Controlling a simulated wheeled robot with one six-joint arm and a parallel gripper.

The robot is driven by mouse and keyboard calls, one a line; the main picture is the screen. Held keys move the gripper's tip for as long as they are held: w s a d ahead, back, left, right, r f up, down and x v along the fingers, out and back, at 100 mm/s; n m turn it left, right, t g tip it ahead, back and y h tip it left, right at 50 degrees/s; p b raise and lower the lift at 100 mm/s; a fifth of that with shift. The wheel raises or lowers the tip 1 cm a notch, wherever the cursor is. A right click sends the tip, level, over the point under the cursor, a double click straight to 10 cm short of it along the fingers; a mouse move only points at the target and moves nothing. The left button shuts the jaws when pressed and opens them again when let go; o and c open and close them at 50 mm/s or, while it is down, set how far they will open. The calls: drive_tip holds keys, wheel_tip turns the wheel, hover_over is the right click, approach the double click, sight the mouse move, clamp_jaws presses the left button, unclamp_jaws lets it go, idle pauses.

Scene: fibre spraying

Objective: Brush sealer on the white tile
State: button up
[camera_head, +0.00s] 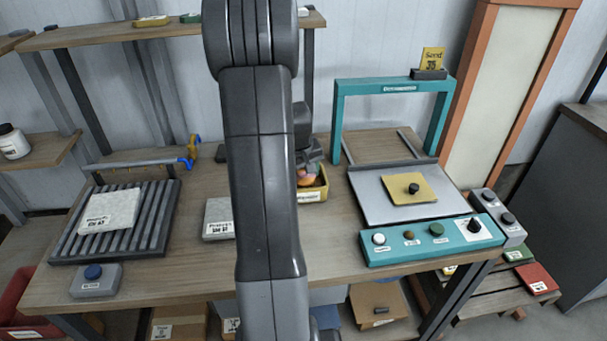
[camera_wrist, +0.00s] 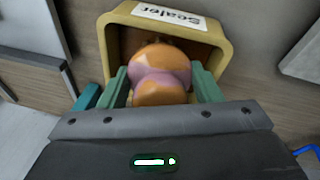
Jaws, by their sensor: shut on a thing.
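My gripper (camera_wrist: 162,88) is shut on a rounded orange-and-pink piece (camera_wrist: 160,74), with one green finger on each side. I cannot tell whether this piece is a brush. It is at the mouth of a yellow box labelled "Sealer" (camera_wrist: 112,38); contact with the box is unclear. In the head view my gripper (camera_head: 309,160) is above the yellow box (camera_head: 313,194), partly hidden by my arm. A labelled white tile (camera_head: 112,208) lies on a dark slatted rack at the left. A second pale labelled slab (camera_head: 218,215) lies mid-table, partly behind my arm.
The slatted rack (camera_head: 60,238) has a blue-button box (camera_head: 95,280) in front. A teal-framed machine (camera_head: 340,120) with a plate and yellow square (camera_head: 410,188) stands right. Its control panel (camera_head: 455,240) lines the front edge.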

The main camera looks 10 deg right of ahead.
drive_tip(key=shift+w+d+r+p+v, duration=0.1)
drive_tip(key=shift+w+d+p+v, duration=0.2)
drive_tip(key=shift+p+v, duration=1.05)
drive_tip(key=shift+w+d+r+p+v, duration=0.1)
drive_tip(key=shift+w+p+v, duration=0.45)
drive_tip(key=shift+v, duration=1.25)
drive_tip(key=shift+w+d+r+p+v, duration=0.1)
drive_tip(key=shift+w+d+p+v, duration=0.1)
drive_tip(key=shift+p+v, duration=1.25)
drive_tip(key=shift+s+r, duration=0.1)
drive_tip(key=shift+r, duration=0.05)
